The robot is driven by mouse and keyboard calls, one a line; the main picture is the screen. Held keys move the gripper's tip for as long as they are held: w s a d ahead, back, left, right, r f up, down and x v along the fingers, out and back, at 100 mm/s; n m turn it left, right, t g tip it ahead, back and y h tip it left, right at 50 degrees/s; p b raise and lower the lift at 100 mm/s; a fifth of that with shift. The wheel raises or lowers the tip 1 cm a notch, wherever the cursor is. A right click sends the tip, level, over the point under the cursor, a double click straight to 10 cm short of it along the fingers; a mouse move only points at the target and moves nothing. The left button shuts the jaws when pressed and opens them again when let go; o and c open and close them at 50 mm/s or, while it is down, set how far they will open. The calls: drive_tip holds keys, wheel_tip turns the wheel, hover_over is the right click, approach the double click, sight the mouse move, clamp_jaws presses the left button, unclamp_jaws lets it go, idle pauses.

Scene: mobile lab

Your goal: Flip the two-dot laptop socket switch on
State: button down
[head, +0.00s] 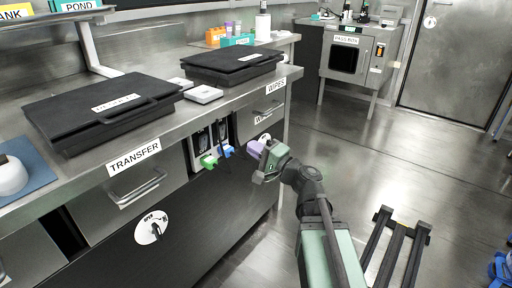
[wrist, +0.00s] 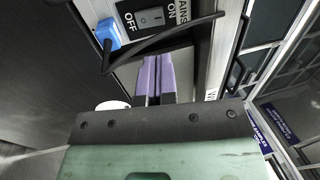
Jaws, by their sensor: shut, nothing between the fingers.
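My gripper (head: 258,150), with purple fingers, is shut and empty in front of the socket recess in the counter front. In the wrist view its fingers (wrist: 153,77) point up toward a grey rocker switch (wrist: 151,17) on a black plate, marked OFF on the left and ON on the right, with part of the word MAINS. A blue plug (wrist: 108,33) sits left of that switch. In the head view the socket panel (head: 207,137) holds a green plug (head: 208,161) and a blue plug (head: 227,151). No two-dot mark is readable, so I cannot tell which switch bears it.
A black cable (wrist: 165,40) arcs between the fingertips and the switch plate. The TRANSFER drawer (head: 136,188) is left of the recess, and the WIPES drawer (head: 268,103) is right of it. Two black cases (head: 100,105) (head: 235,64) lie on the counter.

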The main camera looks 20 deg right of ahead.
sight(222, 128)
drive_tip(key=p+x, duration=0.1)
drive_tip(key=x, duration=0.9)
drive_tip(key=shift+a+p, duration=0.1)
drive_tip(key=shift+p, duration=0.2)
